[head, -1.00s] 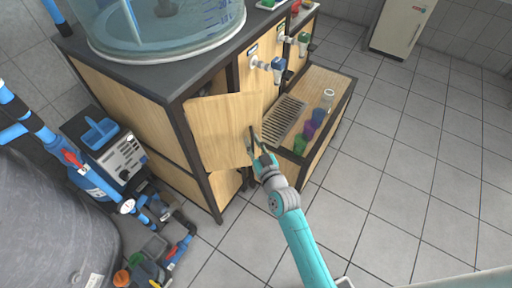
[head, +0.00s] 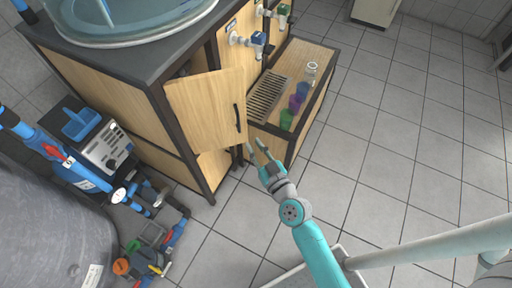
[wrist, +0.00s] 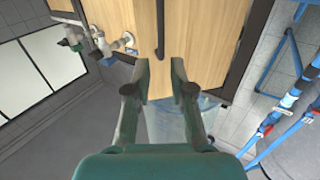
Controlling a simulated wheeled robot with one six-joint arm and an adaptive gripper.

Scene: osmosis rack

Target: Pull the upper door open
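The upper door (head: 205,112) is a light wooden panel on the dark-framed cabinet, standing partly open, with a dark gap above its top edge in the head view. Its black vertical bar handle (head: 238,118) is near its free edge. In the wrist view the handle (wrist: 160,28) lies ahead, in line with the gap between my fingers, on the wooden panel (wrist: 205,30). My gripper (head: 257,146) is open and empty, just below and right of the handle in the head view and apart from it. Both fingers (wrist: 160,80) are spread in the wrist view.
A low wooden shelf (head: 322,56) with a grate and several coloured cups juts out right of the door. Taps (head: 248,40) are above it. A clear round tank (head: 130,20) sits on top. Blue pipes and a pump unit (head: 95,145) stand left.

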